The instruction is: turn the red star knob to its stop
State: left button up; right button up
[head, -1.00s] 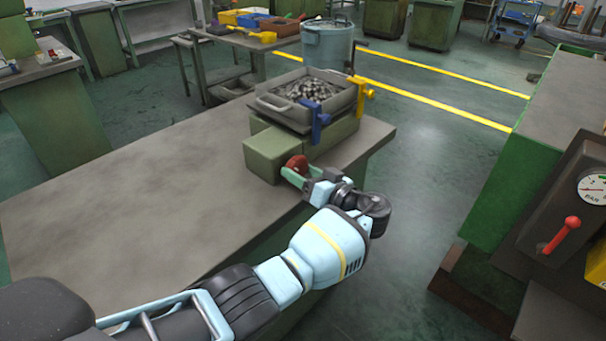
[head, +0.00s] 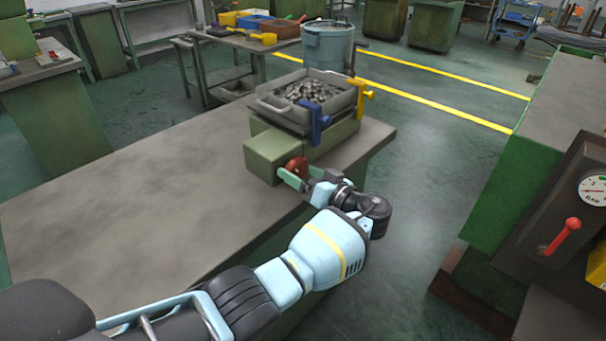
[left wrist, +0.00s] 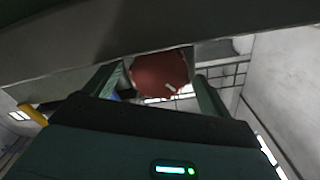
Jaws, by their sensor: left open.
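The red star knob (head: 299,164) sits on the near end face of a green box-shaped housing (head: 268,150) on the workbench. In the left wrist view the knob (left wrist: 160,73) shows as a dark red rounded shape with a small pale mark. My left gripper (head: 294,176) is at the knob, its pale green fingers open. In the left wrist view the gripper (left wrist: 158,85) has one finger on each side of the knob. I cannot tell whether the fingers touch it. Part of the knob is hidden behind a finger in the head view. My right gripper is out of view.
A grey tray (head: 273,104) of metal pieces stands on the housing, with a blue handle (head: 318,118) and a yellow handle (head: 362,90) near it. The workbench (head: 130,205) is bare to the left. A panel with a red lever (head: 563,236) stands at right.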

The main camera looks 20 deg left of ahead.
pick_arm(q)
jog(key=b+v, duration=0.1)
jog(key=v, duration=0.6)
jog(key=shift+d+b, duration=0.3)
jog(key=shift+d, duration=0.1)
jog(key=shift+s, duration=0.15)
